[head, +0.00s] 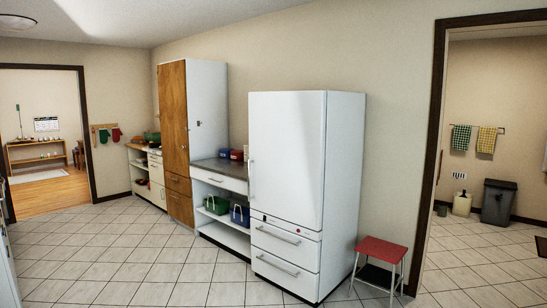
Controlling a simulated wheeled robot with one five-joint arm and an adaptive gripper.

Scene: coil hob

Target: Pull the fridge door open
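The fridge (290,150) is tall and white and stands against the back wall, right of the middle in the head view. Its big upper door is shut. A slim vertical handle (251,180) runs along the door's left edge. Two drawers with horizontal bar handles (278,234) are below the door, and both are shut. My gripper is not in view.
A red-topped stool (381,252) stands close to the fridge's right side. A low counter with open shelves (219,170) and a tall wooden cabinet (175,130) are to its left. The tiled floor (130,250) in front is clear. Doorways open at far left and right.

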